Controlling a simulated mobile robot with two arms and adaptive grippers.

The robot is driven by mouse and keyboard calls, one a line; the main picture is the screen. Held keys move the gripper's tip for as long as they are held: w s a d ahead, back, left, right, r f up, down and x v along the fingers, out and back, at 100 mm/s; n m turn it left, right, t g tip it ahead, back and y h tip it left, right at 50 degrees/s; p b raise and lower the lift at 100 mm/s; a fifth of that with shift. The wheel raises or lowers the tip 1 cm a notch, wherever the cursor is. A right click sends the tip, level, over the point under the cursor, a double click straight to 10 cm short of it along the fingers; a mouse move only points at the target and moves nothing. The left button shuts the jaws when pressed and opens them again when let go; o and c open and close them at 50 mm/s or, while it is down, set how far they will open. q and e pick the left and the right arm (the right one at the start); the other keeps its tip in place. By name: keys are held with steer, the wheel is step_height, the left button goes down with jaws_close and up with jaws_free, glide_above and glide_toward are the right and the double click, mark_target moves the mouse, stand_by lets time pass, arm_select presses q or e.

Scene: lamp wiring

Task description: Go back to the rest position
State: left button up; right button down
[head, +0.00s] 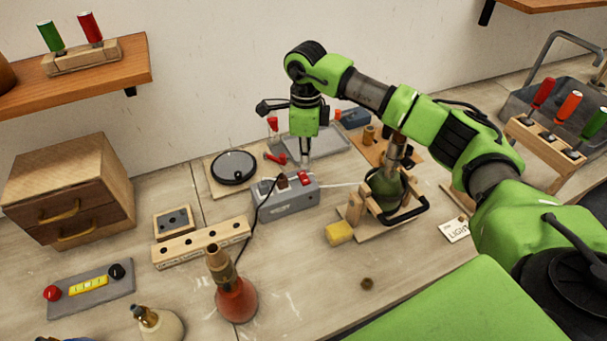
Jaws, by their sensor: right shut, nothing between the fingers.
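My right arm comes in from the right and arches over the bench. My right gripper (305,158) points down, shut and empty, just above and behind the grey box (290,204) with red and dark parts on top. I cannot tell whether its tips touch anything. A green lamp body (384,187) with a metal neck sits in a wooden cradle (355,211) to the right. A pale cord runs between the box and the cradle, and a black cord hangs from the box to the left. My left gripper is out of view.
A red lamp base (236,301) and a cream one (158,324) stand in front. A wooden block with holes (201,243), a drawer cabinet (68,190) and a round black disc (233,167) are at left. A yellow sponge (340,233) lies by the cradle. A screwdriver rack (545,145) stands at right.

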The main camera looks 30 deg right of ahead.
steer(key=shift+r+p, duration=0.3)
steer(key=shift+r, duration=0.55)
